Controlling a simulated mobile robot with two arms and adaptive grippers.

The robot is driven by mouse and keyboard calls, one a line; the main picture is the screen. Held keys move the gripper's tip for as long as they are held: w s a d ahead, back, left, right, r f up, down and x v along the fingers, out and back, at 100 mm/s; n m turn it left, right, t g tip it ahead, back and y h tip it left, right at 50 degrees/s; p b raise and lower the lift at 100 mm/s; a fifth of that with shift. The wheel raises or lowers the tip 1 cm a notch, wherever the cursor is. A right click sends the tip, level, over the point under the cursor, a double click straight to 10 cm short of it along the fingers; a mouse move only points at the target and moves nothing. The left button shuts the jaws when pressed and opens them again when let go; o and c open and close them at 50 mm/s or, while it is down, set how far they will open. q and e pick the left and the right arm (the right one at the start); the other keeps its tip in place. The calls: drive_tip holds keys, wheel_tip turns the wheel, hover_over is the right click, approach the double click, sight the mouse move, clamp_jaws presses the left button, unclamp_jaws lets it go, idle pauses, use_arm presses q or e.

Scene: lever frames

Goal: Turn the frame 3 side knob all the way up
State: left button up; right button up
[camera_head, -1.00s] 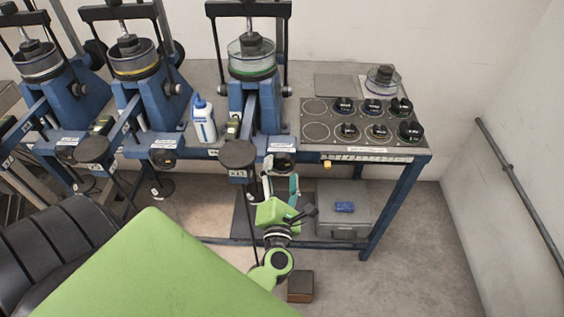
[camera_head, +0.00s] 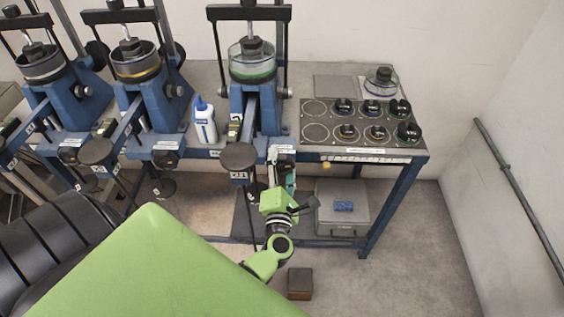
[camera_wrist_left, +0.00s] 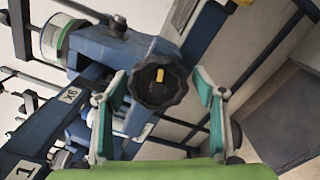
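The rightmost blue lever frame (camera_head: 271,106) stands on the bench, with a clear green-banded cup on top. Its side knob (camera_wrist_left: 158,88) is black and lobed, with a yellow mark pointing up in the left wrist view. In the head view the knob is largely hidden by my gripper. My left gripper (camera_head: 282,172) is at the bench's front edge, below that frame. In the left wrist view its two teal fingers (camera_wrist_left: 160,84) are open, one on each side of the knob, with gaps showing. My right gripper is not in view.
A round black weight hanger (camera_head: 239,157) hangs just left of my gripper. Two more lever frames (camera_head: 158,108) and a white-blue bottle (camera_head: 205,124) stand to the left. A weight tray (camera_head: 316,147) lies right on the bench. A grey box (camera_head: 342,222) sits on the lower shelf.

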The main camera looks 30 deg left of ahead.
sight(282, 168)
use_arm(q)
drive_tip(key=shift+v, duration=2.95)
drive_tip(key=shift+r, duration=0.1)
